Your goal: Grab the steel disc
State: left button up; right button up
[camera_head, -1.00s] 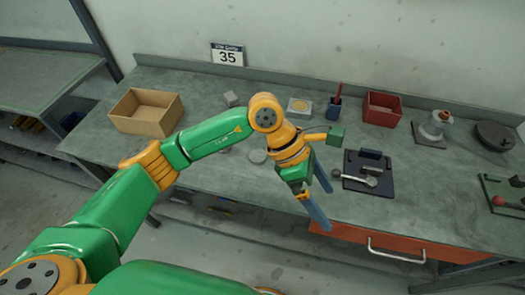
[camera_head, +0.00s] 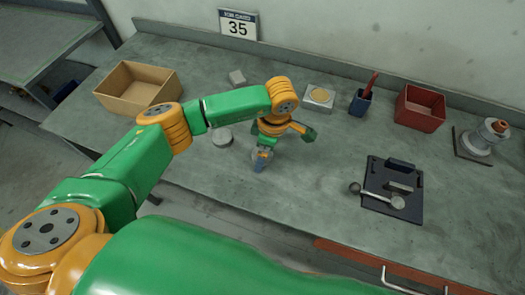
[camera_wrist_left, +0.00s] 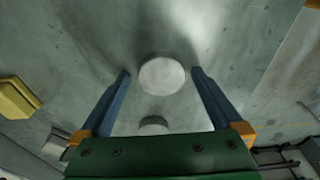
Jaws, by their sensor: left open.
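A round pale grey steel disc (camera_head: 222,136) lies flat on the workbench, to the left of my left gripper (camera_head: 262,163) in the head view. In the left wrist view a pale round disc (camera_wrist_left: 162,75) shows ahead, between the lines of the two blue fingers, and apart from them. A second round pale-topped piece (camera_wrist_left: 153,125) lies closer to the palm in that view. The fingers are spread and hold nothing. My left gripper points down over the bench; its height above the bench is hard to judge. My right gripper is not in view.
An open cardboard box (camera_head: 138,88) stands at the left. A grey block (camera_head: 237,77), a square plate with a round yellowish top (camera_head: 319,97), a blue cup (camera_head: 361,102) and a red bin (camera_head: 420,108) stand behind. A dark fixture (camera_head: 392,189) lies right. The bench between is clear.

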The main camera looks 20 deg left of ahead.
pick_arm(q)
jog(key=shift+s+r, duration=0.15)
jog(key=shift+s, duration=0.1)
jog(key=c, duration=1.3)
grip_shut()
jog(key=shift+w, duration=0.2)
